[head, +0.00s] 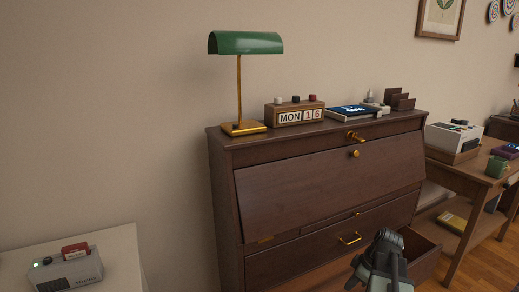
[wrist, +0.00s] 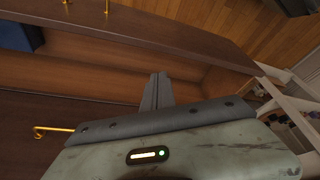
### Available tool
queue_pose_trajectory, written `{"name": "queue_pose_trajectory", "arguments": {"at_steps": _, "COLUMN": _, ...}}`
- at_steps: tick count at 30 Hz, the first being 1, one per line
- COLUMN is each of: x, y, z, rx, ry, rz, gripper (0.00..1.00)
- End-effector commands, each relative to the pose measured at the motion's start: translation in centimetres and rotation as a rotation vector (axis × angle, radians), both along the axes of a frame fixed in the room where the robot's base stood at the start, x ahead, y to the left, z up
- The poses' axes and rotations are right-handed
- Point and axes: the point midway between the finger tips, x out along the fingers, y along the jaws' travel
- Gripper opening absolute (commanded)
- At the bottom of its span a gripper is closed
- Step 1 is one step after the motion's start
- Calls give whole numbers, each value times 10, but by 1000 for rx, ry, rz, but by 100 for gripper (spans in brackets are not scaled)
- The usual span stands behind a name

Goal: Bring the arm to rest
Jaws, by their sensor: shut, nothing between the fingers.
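My gripper (head: 387,240) is at the lower right of the head view, in front of the dark wooden desk (head: 228,190). In the wrist view my gripper (wrist: 158,76) has its fingers together, with nothing between them. The desk's slanted front panel (head: 320,188) is closed. A drawer with a brass handle (head: 350,239) is below it. A lower drawer (head: 425,255) stands pulled out, partly hidden behind my gripper. The wrist view shows a wooden interior (wrist: 130,62) beyond my fingers, with a dark blue thing (wrist: 22,37) at its left end.
A green lamp (head: 246,43), a calendar block (head: 298,114) and a blue book (head: 352,110) stand on the desk. A grey device (head: 66,270) is on a white surface at lower left. A side table (head: 468,171) stands to the right. Wooden floor (head: 485,268) shows at lower right.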

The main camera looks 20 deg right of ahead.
Motion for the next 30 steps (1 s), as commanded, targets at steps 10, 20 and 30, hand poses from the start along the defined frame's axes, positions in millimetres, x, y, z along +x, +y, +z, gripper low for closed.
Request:
{"name": "queue_pose_trajectory", "arguments": {"at_steps": 10, "x": 59, "y": 253, "z": -8, "rx": -50, "ry": 143, "rz": 169, "gripper": 0}}
{"name": "queue_pose_trajectory", "arguments": {"at_steps": 20, "x": 32, "y": 343, "z": -13, "rx": -126, "ry": 270, "rz": -189, "gripper": 0}}
{"name": "queue_pose_trajectory", "arguments": {"at_steps": 30, "x": 24, "y": 326, "z": 26, "rx": -113, "ry": 323, "rz": -691, "gripper": 0}}
